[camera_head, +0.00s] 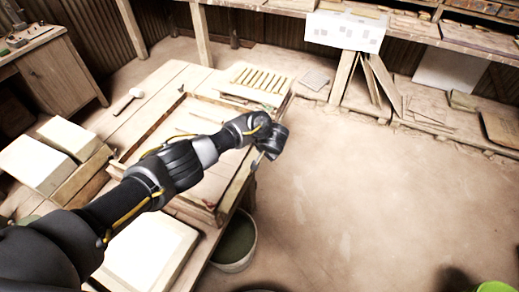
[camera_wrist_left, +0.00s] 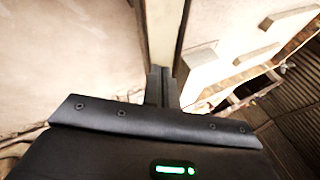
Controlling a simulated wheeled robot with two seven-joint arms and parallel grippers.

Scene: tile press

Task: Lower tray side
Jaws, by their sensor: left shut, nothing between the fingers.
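A shallow wooden tray (camera_head: 135,150) with raised sides lies on the wooden table, partly hidden behind my left arm. Its right side rail (camera_head: 238,182) runs along the table's right edge. My left gripper (camera_head: 257,162) reaches over the tray and points down at this right rail. In the left wrist view, the closed fingers (camera_wrist_left: 162,86) are together and empty, at the near end of a wooden rail (camera_wrist_left: 165,35) in the picture. I cannot tell whether they touch it. My right gripper is not in view.
A bucket (camera_head: 236,246) stands on the floor beside the table. Pale blocks (camera_head: 38,163) and a mallet (camera_head: 127,100) lie left of the tray. A slatted rack (camera_head: 259,80) lies at the table's far end. The floor (camera_head: 370,190) on the right is mostly clear.

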